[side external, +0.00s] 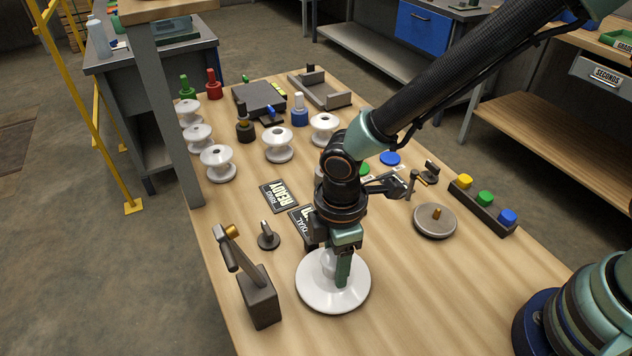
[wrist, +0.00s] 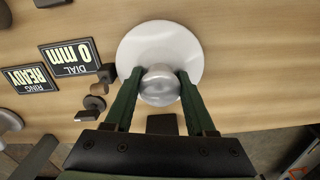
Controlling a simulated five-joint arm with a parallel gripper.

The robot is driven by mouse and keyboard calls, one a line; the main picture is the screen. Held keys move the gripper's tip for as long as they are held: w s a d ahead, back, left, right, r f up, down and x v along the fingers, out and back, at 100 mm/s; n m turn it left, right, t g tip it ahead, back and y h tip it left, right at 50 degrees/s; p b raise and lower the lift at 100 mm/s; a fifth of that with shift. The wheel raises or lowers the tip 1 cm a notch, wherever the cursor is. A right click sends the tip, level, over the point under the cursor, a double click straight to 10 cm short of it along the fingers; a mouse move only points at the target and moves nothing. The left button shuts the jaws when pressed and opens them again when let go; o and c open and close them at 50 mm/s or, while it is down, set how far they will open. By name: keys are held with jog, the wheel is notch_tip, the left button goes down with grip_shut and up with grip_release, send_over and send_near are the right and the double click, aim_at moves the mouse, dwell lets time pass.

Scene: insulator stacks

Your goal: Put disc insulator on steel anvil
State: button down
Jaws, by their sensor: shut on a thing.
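The disc insulator is a wide white disc (side external: 313,290) with a rounded cap, low over the near part of the wooden table. In the wrist view the disc (wrist: 160,38) shows with its glossy grey-white cap between the fingers. My gripper (side external: 343,268) points down and is shut on the cap; its two green fingers also show in the wrist view (wrist: 160,76). I cannot tell whether the disc touches the table. A round grey metal plate with a brass peg (side external: 435,222), which looks like the steel anvil, lies to the right, apart from my gripper.
A dark block with a tilted lever (side external: 260,297) stands left of the disc, with a small knob (side external: 268,237) behind it. Two black signs (side external: 279,196) lie farther back. White spool insulators (side external: 218,163) stand at the back left. A rack of coloured pegs (side external: 483,205) borders the plate.

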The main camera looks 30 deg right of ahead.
jog(key=shift+c, duration=1.1)
grip_release()
jog(key=shift+f, duration=0.1)
notch_tip(320, 180, up, 11)
jog(key=shift+r, duration=0.1)
jog(key=d+r+m+t, duration=0.2)
jog(key=d+m, duration=0.3)
jog(key=d, duration=0.3)
jog(key=d+r+m+t, duration=0.1)
jog(key=d+r+m, duration=0.4)
jog(key=d, duration=0.4)
jog(key=d+r+m+t, duration=0.2)
jog(key=d+m, duration=0.3)
jog(key=d, duration=0.3)
jog(key=shift+s+d+r+m+t, duration=0.3)
jog(key=shift+s+d+r+m, duration=0.1)
jog(key=shift+r, duration=0.25)
